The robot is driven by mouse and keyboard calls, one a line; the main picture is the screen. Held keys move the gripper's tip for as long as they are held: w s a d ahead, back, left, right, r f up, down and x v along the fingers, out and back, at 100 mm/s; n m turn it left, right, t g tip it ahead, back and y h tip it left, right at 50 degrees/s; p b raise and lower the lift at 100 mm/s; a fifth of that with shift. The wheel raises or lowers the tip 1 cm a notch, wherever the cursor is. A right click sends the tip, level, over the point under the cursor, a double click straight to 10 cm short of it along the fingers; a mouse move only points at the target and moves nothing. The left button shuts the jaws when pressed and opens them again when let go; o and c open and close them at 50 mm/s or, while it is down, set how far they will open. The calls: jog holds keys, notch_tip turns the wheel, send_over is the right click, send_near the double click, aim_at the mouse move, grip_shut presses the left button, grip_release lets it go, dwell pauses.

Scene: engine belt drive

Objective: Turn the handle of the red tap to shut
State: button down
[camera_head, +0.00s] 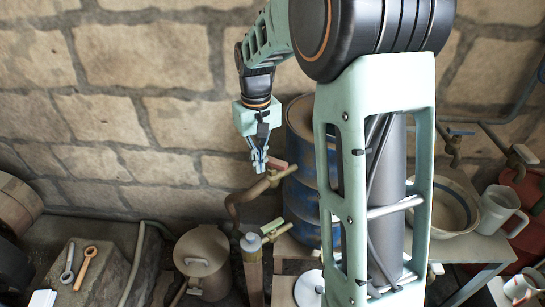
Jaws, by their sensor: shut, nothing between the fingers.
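The red tap (262,187) is a brass-brown tap on a curved pipe, just left of the blue barrel. Its reddish handle (279,164) sits on top of it. My gripper (259,168) points down with its fingers together and empty. Its fingertips are right beside the left end of the handle. I cannot tell whether they touch it. Part of the tap's top is close behind the fingertips.
A blue barrel (299,209) stands behind the tap, partly hidden by my arm. A second brass tap (271,234) is below. A lidded metal can (202,256) stands at lower left. A bowl (447,204) and jug (499,207) stand at right. Stone wall (150,110) lies behind.

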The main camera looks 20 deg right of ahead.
jog(key=shift+w+a, duration=0.1)
jog(key=shift+w, duration=0.15)
jog(key=shift+w+d+p, duration=0.2)
jog(key=shift+w+p, duration=0.1)
jog(key=shift+w, duration=0.2)
jog(key=shift+w+d+p, duration=0.2)
jog(key=shift+w+p, duration=0.05)
jog(key=shift+w, duration=0.25)
jog(key=shift+r, duration=0.1)
jog(key=shift+w+a, duration=0.1)
jog(key=shift+a, duration=0.15)
notch_tip(320, 180, up, 7)
jog(key=p, duration=0.5)
jog(key=shift+a+p, duration=0.1)
jog(key=shift+p, duration=0.2)
